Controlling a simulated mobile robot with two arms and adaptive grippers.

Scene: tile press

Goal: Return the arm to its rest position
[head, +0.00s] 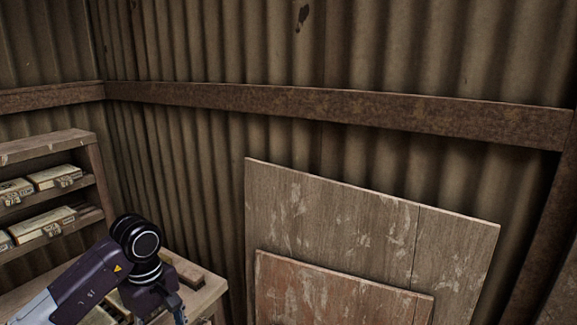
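One of my arms (110,270) comes in from the lower left, a dark and light-grey link with a black ringed joint. It stands in front of a wooden bench (205,296). The part of the arm beyond the joint points down toward the bottom edge. No gripper fingers can be made out, so I cannot see whether anything is held. My other arm is not in view.
A wooden shelf rack (47,146) with several pale boxes (54,176) stands at the left. Two worn boards, a large one (370,215) and a smaller reddish one (335,295), lean by the corrugated wall (200,190). A rusty beam (330,108) crosses the wall.

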